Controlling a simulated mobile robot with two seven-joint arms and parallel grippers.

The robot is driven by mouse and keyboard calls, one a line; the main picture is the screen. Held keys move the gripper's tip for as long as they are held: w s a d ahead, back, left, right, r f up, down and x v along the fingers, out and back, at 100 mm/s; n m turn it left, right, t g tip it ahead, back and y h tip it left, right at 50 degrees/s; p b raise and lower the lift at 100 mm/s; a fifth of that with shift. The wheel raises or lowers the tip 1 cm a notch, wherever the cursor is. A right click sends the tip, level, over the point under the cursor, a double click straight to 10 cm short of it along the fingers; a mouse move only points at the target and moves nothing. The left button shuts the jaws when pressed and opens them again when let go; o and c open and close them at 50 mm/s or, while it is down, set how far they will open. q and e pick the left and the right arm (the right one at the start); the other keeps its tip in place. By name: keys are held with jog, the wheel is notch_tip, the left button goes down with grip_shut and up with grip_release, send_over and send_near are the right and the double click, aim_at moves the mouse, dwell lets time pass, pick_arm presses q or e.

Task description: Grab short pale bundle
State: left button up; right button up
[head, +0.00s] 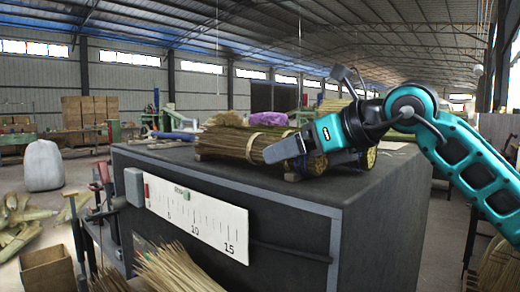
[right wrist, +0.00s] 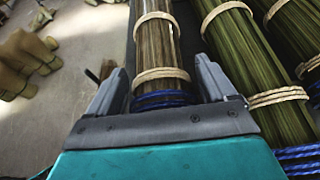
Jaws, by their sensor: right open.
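In the right wrist view, a brownish-tan bundle (right wrist: 158,45) with pale cord ties and blue binding lies between the fingers of my right gripper (right wrist: 160,78). The fingers are apart, one on each side of it; I cannot tell whether they touch it. In the head view my right gripper (head: 272,154) is at the front of the bundles (head: 228,142) on the dark bench top and hides part of them. I cannot tell which bundle there is the short pale one. My left gripper is not in view.
Greener tied bundles (right wrist: 255,80) lie to the right in the right wrist view. The dark bench (head: 385,225) has a white scale board (head: 195,217) on its front. Loose straw (head: 175,268) stands below it. The bench top's left part is mostly clear.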

jog(key=c, duration=1.1)
jog(key=shift+r, duration=0.15)
